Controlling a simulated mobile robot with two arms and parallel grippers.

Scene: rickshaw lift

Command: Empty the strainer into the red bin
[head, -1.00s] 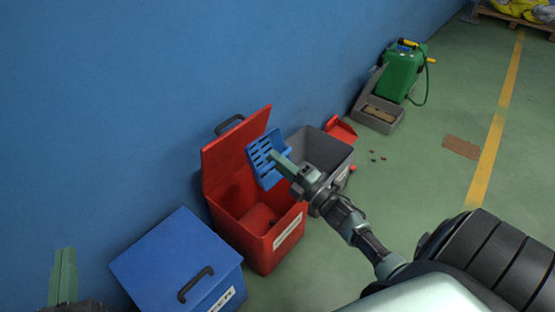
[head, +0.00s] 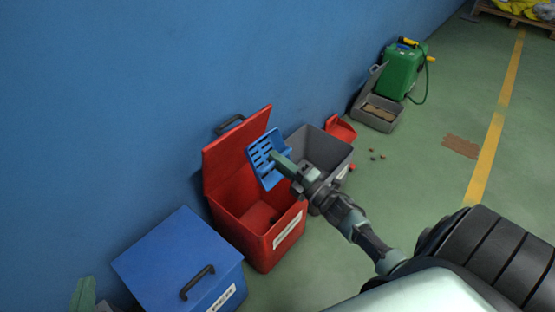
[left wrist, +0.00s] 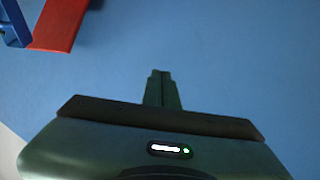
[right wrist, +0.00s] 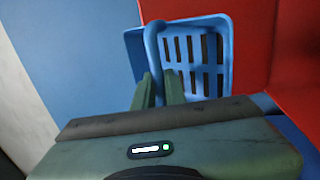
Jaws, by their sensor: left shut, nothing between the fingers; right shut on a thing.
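The blue slotted strainer (head: 267,165) is tipped steeply over the open red bin (head: 285,238), in front of its raised lid (head: 228,148). No contents show in the strainer, which also shows in the right wrist view (right wrist: 222,50). My right gripper (head: 277,160) is shut on it at its rim or handle; the exact grip is partly hidden. Something dark lies inside the red bin. My left gripper (head: 82,292) is shut and empty near the wall, left of the blue bin. In the left wrist view its fingers (left wrist: 161,86) are together.
A closed blue bin (head: 175,258) stands left of the red one, and an open grey bin (head: 330,150) right of it.

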